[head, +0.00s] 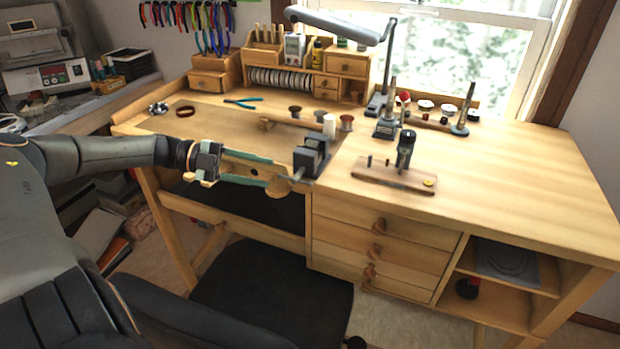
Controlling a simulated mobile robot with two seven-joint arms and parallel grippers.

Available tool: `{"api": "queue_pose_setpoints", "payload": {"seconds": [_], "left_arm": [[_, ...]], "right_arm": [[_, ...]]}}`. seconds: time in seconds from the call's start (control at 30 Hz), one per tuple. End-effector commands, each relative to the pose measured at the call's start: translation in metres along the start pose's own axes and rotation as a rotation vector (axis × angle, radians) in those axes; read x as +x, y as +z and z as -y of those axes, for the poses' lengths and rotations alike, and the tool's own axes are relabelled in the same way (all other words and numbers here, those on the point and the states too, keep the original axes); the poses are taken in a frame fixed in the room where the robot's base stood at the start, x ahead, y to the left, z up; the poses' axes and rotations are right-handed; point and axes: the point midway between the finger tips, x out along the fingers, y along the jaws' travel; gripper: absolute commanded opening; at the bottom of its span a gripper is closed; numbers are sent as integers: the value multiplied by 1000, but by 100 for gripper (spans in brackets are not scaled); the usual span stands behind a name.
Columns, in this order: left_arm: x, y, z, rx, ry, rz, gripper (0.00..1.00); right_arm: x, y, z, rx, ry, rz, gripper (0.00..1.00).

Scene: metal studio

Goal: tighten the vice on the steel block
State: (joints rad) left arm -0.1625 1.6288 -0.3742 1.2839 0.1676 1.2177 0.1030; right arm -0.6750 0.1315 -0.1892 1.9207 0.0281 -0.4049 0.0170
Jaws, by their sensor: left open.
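The dark vice (311,158) is mounted at the front edge of the workbench, near the middle. Its handle and screw (297,175) point toward the lower left. A steel block cannot be told apart from the vice jaws at this size. My left arm comes in from the left, and my left gripper (279,176) is open with its fingertips close around or beside the vice handle. Whether the fingers touch the handle cannot be told. My right gripper is not in view.
The wooden workbench (500,180) is clear on its right. A wooden block with a small dark tool (395,178) stands right of the vice. A dark chair (272,290) is below the front edge.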

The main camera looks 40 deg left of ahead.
Motion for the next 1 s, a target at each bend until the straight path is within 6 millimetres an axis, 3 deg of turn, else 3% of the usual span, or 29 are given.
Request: {"api": "queue_pose_setpoints", "payload": {"seconds": [0.27, 0.53, 1.0], "left_arm": [[47, 2, -6, 5, -6, -6, 45], [77, -1, 1, 4, -9, -4, 45], [118, -1, 1, 1, -4, -2, 45]], "right_arm": [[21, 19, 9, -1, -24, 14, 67], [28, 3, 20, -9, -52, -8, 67], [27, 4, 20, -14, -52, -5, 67]]}}
